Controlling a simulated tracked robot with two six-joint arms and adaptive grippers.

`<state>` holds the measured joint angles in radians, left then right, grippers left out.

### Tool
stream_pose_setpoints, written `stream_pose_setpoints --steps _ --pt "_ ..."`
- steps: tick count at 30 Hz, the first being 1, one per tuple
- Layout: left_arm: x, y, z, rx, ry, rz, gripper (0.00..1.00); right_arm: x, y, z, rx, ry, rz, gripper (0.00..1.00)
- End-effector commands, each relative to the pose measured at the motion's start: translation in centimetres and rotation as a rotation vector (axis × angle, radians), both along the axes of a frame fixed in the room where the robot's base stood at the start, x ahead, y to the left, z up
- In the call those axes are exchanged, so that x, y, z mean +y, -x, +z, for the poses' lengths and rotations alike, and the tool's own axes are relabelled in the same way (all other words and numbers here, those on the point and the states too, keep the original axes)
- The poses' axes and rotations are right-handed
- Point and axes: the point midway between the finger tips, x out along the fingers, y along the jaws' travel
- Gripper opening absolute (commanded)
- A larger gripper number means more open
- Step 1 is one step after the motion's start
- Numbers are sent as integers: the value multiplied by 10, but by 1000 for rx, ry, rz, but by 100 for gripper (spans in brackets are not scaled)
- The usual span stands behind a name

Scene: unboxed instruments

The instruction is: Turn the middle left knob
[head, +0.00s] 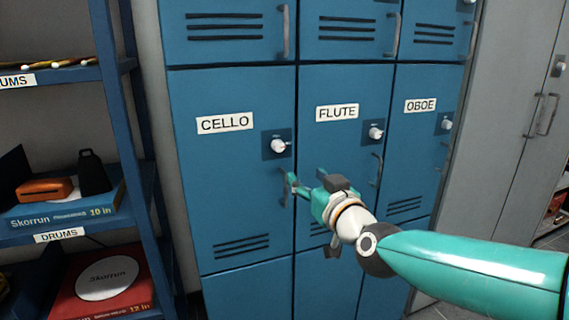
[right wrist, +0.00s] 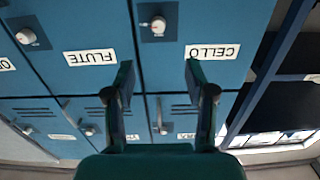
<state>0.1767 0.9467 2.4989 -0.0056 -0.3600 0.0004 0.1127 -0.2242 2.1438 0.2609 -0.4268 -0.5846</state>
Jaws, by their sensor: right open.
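The middle left knob (head: 278,146) is a white round knob on a dark square plate, on the blue locker door labelled CELLO (head: 225,123). It also shows in the right wrist view, where the picture is upside down, as a pale knob (right wrist: 158,25) beyond the fingertips. My right gripper (head: 300,183) is open and empty in front of the lockers, below and slightly right of the knob in the head view, apart from it. In the right wrist view its two fingers (right wrist: 160,70) stand wide apart. My left gripper is in neither view.
The FLUTE knob (head: 376,133) and OBOE knob (head: 446,124) are on the doors to the right. The CELLO door's handle (head: 284,187) lies close behind my right gripper. A blue shelf (head: 128,125) with boxes stands at the left, a grey cabinet (head: 515,120) at the right.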

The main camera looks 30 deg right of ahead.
Motion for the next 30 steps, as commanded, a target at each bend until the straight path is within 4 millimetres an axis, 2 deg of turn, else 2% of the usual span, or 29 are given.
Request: stream_pose_setpoints --steps 4,8,21,27,30 --pt "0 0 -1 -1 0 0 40 -4 -6 7 -15 7 -6 55" --pt "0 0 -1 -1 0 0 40 -9 -25 5 -12 7 -6 55" --pt "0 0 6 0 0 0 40 -30 -115 6 -12 6 -6 55" --pt "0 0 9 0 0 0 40 -38 -145 6 -13 5 -7 55" --pt "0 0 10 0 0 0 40 -40 -154 6 -13 5 -7 55"
